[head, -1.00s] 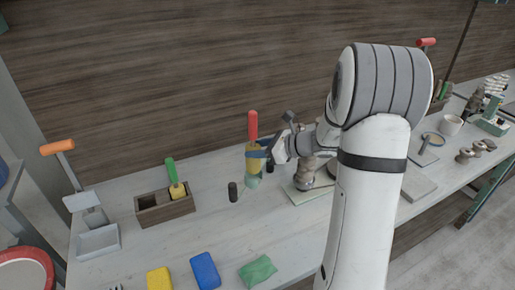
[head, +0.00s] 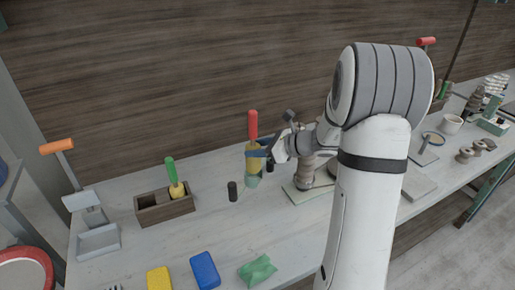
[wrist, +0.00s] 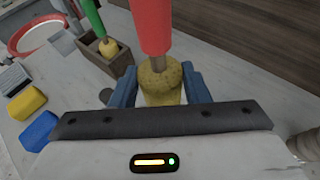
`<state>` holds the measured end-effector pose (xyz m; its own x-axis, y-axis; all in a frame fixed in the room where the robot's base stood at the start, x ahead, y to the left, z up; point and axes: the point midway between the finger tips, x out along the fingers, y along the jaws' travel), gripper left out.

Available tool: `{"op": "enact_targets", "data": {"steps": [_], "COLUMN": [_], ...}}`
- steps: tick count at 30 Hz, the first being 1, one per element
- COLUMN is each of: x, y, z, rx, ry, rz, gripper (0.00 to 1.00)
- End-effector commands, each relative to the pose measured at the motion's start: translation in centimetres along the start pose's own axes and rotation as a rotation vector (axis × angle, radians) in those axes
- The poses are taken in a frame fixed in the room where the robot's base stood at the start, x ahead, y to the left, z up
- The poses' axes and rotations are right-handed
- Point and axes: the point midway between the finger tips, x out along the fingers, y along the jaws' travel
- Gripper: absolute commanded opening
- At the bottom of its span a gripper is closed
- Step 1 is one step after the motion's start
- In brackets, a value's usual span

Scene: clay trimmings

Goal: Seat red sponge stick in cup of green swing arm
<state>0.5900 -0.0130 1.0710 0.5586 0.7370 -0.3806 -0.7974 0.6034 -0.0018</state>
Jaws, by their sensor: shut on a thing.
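The red sponge stick (head: 252,125) stands upright, its yellow sponge head pointing down. My gripper (head: 257,153) has its blue fingers shut on the yellow sponge part. In the wrist view the stick's red handle (wrist: 150,25) rises between the fingers of my gripper (wrist: 160,88). A pale green cup-like piece (head: 252,182) shows directly under the sponge in the head view and seems to be the swing arm's cup. I cannot tell whether the sponge is inside it or just above it. The rest of the swing arm is not clearly visible.
A wooden box (head: 165,207) with a green-handled sponge stick (head: 173,175) stands to the left. A dark peg (head: 232,191) stands close to the cup. Yellow (head: 159,278) and blue sponges (head: 205,270) and a green cloth (head: 258,270) lie in front. A board (head: 310,190) lies to the right.

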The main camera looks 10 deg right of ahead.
Motion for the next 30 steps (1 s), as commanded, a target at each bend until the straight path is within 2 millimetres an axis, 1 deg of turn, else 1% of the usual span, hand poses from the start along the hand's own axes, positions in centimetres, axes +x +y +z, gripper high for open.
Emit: {"op": "enact_targets", "data": {"steps": [20,30], "x": [-0.01,0.28], "y": [-0.01,-0.01], "z": [0.01,-0.68], "rx": [-0.001,0.000], "ry": [0.000,0.000], "rz": [0.001,0.001], "gripper": [0.15,0.15]}}
